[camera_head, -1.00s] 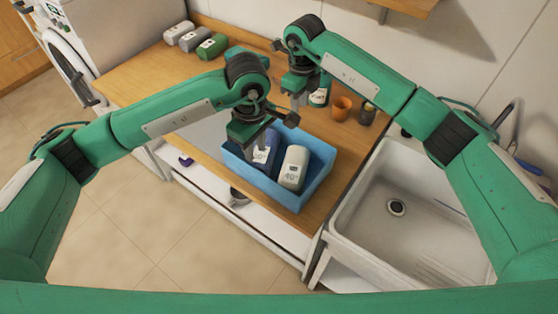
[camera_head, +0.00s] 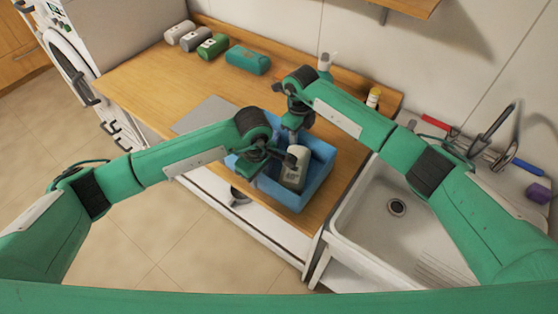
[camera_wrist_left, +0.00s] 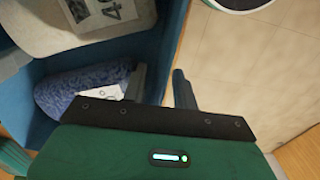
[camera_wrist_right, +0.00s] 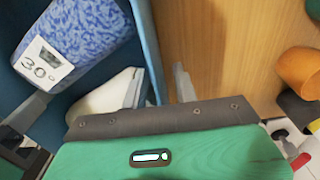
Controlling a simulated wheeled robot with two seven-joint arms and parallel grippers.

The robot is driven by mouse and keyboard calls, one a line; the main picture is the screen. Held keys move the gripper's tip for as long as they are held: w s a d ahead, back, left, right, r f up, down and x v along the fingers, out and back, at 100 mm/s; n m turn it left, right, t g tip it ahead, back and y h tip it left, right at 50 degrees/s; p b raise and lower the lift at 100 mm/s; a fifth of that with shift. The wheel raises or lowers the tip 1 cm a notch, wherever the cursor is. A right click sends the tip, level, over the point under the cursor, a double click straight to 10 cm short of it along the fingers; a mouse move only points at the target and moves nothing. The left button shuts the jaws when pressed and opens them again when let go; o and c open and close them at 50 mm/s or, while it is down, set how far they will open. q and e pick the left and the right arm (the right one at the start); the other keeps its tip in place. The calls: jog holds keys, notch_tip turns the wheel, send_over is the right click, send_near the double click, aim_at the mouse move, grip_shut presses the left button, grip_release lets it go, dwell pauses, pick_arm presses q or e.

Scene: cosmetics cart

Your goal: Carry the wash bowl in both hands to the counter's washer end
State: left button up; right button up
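The wash bowl is a blue open box (camera_head: 312,196) on the wooden counter (camera_head: 150,80), beside the sink. It holds a white bundle with a 40 label (camera_head: 295,168) and a blue patterned bundle labelled 30° (camera_wrist_right: 85,35). My left gripper (camera_head: 270,162) is low at the bowl's left side. In the left wrist view its open fingers (camera_wrist_left: 160,88) straddle a bowl wall, with gaps visible. My right gripper (camera_head: 293,128) is at the far side. In the right wrist view its open fingers (camera_wrist_right: 160,85) straddle the far wall. The washer (camera_head: 65,55) stands at the counter's far left.
A grey flat panel (camera_head: 206,115) lies left of the bowl. Several bundles, including a teal one (camera_head: 248,60), line the counter's back. The sink (camera_head: 397,225) is at right. An orange cup (camera_wrist_right: 298,70) stands near my right gripper. The middle-left counter is clear.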

pick_arm(q)
jog(key=shift+c, duration=0.4)
pick_arm(e)
jog(key=shift+c, duration=0.4)
pick_arm(q)
grip_shut()
pick_arm(e)
grip_shut()
pick_arm(q)
jog(key=shift+r, duration=0.1)
pick_arm(e)
jog(key=shift+r, duration=0.15)
